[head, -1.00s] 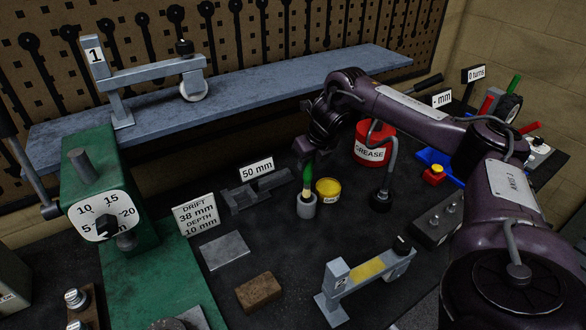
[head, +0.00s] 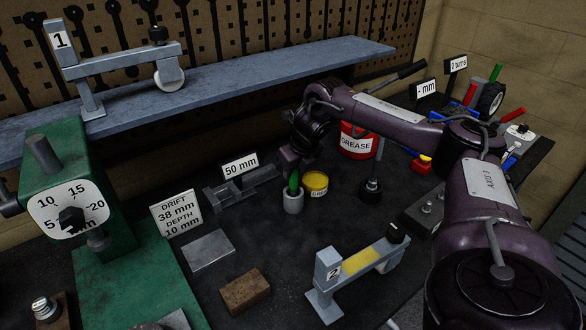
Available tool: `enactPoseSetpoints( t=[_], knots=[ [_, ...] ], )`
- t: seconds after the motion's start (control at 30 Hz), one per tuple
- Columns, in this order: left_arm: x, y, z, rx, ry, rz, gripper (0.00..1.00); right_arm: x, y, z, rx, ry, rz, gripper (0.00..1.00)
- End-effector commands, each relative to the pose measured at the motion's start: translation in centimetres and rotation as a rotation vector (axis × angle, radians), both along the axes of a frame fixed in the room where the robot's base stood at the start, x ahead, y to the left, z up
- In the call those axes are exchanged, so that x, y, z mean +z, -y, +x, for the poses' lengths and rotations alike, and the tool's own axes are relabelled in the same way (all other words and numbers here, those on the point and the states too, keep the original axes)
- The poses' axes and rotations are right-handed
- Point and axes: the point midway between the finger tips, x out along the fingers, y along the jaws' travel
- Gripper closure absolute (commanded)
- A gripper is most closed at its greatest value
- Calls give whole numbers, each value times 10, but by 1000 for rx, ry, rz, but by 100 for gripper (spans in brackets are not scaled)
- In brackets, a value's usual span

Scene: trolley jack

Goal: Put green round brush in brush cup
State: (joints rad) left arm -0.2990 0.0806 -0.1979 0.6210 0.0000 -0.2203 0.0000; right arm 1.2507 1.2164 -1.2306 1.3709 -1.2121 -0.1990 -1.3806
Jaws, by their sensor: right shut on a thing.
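The green round brush (head: 294,181) stands upright with its lower end inside the grey brush cup (head: 293,202). My right gripper (head: 290,165) is above the cup and shut on the upper part of the brush; its fingers are dark and partly hide the brush top. The lower end of the brush is hidden by the cup wall. My left gripper is not in view.
A yellow grease tin (head: 316,184) stands close to the right of the cup. A red grease can (head: 356,142) is behind it. A dark block with a "50 mm" sign (head: 240,165) is to the left. A grey stand marked 2 (head: 352,266) is in front.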

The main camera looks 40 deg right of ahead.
Motion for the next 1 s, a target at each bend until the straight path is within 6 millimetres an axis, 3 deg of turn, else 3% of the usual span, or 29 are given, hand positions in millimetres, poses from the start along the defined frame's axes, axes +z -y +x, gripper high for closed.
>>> enactPoseSetpoints(
  t=[0.97, 1.0],
  knots=[
    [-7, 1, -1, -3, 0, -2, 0, -12, 0, 0, 1, 0, 1, 100],
    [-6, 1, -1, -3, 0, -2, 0, -11, 0, 0, 1, 0, 1, 75]
  ],
)
